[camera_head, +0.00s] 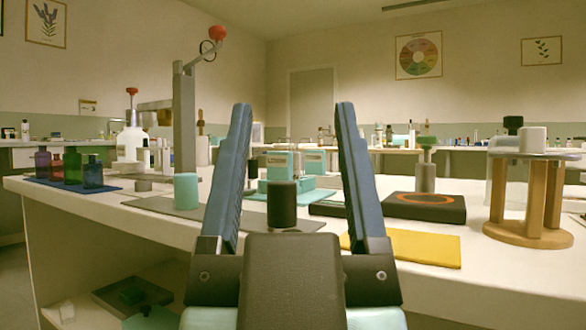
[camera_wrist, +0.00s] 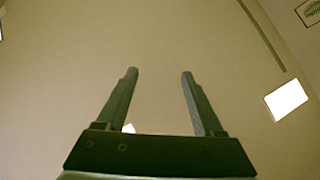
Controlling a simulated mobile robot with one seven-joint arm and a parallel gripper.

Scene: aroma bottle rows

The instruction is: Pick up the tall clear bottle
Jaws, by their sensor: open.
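My gripper (camera_head: 293,106) is raised in the middle of the head view, its two blue fingers wide apart with nothing between them. In the wrist view my gripper (camera_wrist: 160,72) is also open and empty, against the plain ceiling. No bottle shows there. A large pale bottle (camera_head: 131,142) with a red top stands at the left, beyond the small coloured bottles; I cannot tell whether it is clear glass. Coloured bottles stand in front of it, among them a green one (camera_head: 42,163) and a blue one (camera_head: 93,173). I cannot surely pick out a tall clear bottle.
A white bench (camera_head: 120,220) spans the view. It bears a grey post (camera_head: 184,130) with a red knob, a dark cylinder (camera_head: 282,204), a yellow mat (camera_head: 425,249), a black hotplate (camera_head: 426,207) and a wooden-legged stand (camera_head: 535,200). Free room lies at its front left.

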